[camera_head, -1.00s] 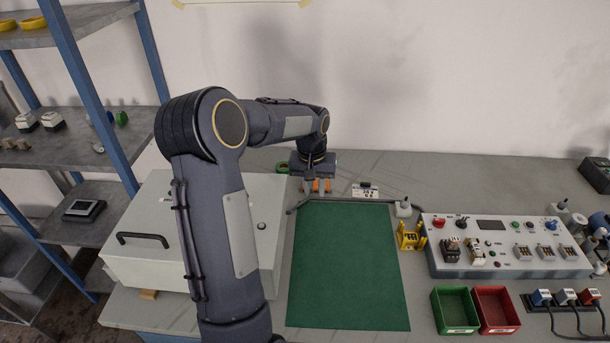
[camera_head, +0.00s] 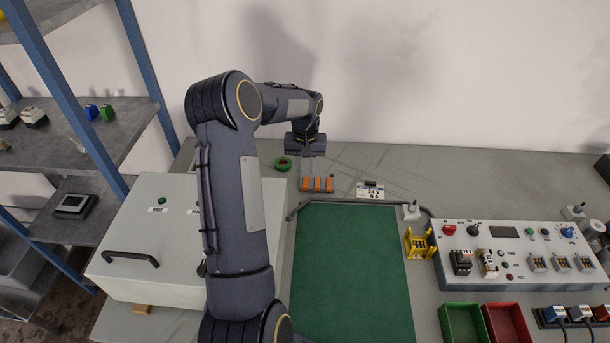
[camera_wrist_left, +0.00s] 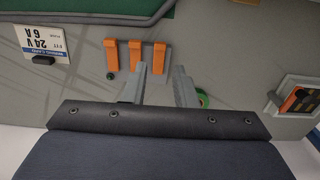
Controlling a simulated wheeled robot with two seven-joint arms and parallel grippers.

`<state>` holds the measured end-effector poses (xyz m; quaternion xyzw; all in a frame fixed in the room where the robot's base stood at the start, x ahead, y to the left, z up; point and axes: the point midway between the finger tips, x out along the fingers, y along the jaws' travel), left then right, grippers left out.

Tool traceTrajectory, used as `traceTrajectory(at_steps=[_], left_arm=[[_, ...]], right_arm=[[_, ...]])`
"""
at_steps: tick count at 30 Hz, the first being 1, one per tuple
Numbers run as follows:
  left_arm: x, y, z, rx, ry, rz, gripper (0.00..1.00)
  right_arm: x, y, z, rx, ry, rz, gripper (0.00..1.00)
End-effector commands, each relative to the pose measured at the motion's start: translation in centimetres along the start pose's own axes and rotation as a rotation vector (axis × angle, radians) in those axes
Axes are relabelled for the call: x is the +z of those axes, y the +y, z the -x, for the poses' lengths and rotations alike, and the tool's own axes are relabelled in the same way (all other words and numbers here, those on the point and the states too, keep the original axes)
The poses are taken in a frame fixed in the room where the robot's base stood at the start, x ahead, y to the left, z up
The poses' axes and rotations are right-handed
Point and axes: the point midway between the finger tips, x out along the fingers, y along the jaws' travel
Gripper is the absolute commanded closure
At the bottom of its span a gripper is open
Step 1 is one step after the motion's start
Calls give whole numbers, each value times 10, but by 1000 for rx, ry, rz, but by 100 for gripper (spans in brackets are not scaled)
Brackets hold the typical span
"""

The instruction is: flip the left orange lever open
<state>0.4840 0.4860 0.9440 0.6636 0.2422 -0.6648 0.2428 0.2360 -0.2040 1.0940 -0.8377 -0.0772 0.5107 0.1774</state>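Three orange levers sit side by side on the grey bench top behind the green mat (camera_head: 350,262). The left orange lever (camera_head: 304,184) is leftmost in the head view. The left wrist view is turned about, so it is the rightmost one (camera_wrist_left: 159,58) there. The middle lever (camera_head: 317,184) and right lever (camera_head: 329,185) stand beside it. My left gripper (camera_head: 309,165) is open and empty just behind the levers. In the left wrist view its fingertips (camera_wrist_left: 159,70) appear on either side of the left lever's end; their height above it is unclear. My right gripper is not in view.
A 24 V label plate (camera_head: 370,191) lies right of the levers and a green ring (camera_head: 283,164) lies to their left. A grey cabinet (camera_head: 140,240) stands left, a control panel (camera_head: 515,252) right. The mat is clear.

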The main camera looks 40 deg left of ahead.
Motion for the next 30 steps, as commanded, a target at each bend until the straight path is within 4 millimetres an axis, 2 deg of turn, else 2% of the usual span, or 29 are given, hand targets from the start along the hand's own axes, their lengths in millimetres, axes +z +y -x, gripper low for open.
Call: traceTrajectory(at_steps=[13, 18, 25, 30], left_arm=[[1, 0, -63, -1, -5, 0, 75], [1, 0, -73, 0, -2, 0, 75], [1, 0, -73, 0, -1, 0, 75], [1, 0, -73, 0, -1, 0, 97]], right_arm=[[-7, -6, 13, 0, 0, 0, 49], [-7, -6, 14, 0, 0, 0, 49], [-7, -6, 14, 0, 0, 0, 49], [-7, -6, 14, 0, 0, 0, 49]])
